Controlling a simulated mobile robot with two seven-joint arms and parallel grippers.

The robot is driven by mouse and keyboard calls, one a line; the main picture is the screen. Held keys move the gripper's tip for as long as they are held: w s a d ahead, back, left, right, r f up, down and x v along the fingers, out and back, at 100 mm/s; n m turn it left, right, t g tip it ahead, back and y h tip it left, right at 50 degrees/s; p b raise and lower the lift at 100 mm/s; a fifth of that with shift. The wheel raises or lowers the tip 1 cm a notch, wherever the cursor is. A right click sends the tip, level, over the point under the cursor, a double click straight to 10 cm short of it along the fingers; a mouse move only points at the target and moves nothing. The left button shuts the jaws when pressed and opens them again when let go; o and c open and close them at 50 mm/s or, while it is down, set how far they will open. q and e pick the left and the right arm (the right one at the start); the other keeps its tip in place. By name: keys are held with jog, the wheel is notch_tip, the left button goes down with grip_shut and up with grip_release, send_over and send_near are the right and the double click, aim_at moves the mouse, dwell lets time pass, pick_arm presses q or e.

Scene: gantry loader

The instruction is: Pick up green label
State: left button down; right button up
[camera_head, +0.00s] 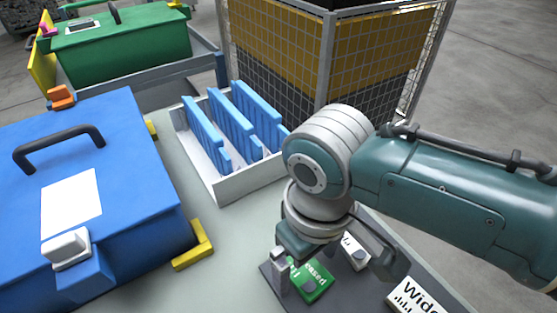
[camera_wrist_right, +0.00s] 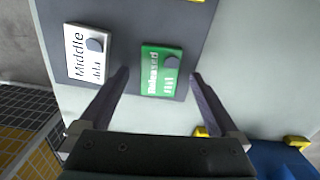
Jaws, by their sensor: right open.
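The green label (camera_head: 313,283) lies on a dark grey pad (camera_head: 352,292), partly behind my right gripper in the head view. It reads "Released" and carries a round grey knob, clear in the right wrist view (camera_wrist_right: 154,82). My right gripper (camera_head: 325,268) points down over the pad, open and empty. In the right wrist view its fingertips (camera_wrist_right: 160,76) appear on either side of the green label, without visible contact. My left gripper is out of view.
A white "Middle" label (camera_wrist_right: 88,55) lies beside the green one, and a white "Wide" label (camera_head: 415,297) lies to the right. A large blue box (camera_head: 130,170) stands left. A white tray (camera_head: 228,190) holds blue plates (camera_head: 235,122). A mesh cage (camera_head: 325,90) stands behind.

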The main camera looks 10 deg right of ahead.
jog(key=shift+f, duration=0.55)
jog(key=c, duration=1.4)
jog(key=shift+c, duration=0.2)
jog(key=shift+r, duration=0.2)
